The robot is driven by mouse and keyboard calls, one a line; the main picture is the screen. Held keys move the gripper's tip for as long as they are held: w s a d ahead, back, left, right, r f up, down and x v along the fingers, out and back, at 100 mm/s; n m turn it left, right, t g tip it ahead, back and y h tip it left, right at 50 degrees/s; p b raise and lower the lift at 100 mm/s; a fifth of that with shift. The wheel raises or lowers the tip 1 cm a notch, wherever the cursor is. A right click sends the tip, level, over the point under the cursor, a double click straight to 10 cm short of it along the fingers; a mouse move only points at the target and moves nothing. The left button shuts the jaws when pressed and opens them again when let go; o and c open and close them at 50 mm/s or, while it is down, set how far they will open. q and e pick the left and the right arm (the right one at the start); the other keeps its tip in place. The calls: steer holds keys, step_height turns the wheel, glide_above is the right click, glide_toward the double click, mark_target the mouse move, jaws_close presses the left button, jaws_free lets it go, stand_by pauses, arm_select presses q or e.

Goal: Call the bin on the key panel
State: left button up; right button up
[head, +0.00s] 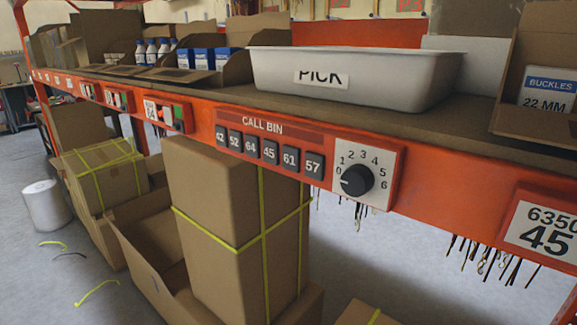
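The key panel (262,126) is labelled CALL BIN and sits on the front of the orange shelf beam. Its row of dark keys reads 42 (220,134), 52 (235,140), 64 (251,145), 45 (270,151), 61 (291,157) and 57 (313,164). A black rotary dial (357,180) on a white plate numbered 0 to 6 is right of the keys; its white mark points left, near 0 or 1. A white bin (400,80) labelled PICK stands on the shelf above the panel. Neither of my grippers is in view.
Strapped cardboard boxes (215,220) stand below the beam. Open cartons with blue packs (200,60) and white bottles (152,50) are on the shelf at left. A BUCKLES carton (547,88) is at right. A 6350 45 label (545,230) is on the beam.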

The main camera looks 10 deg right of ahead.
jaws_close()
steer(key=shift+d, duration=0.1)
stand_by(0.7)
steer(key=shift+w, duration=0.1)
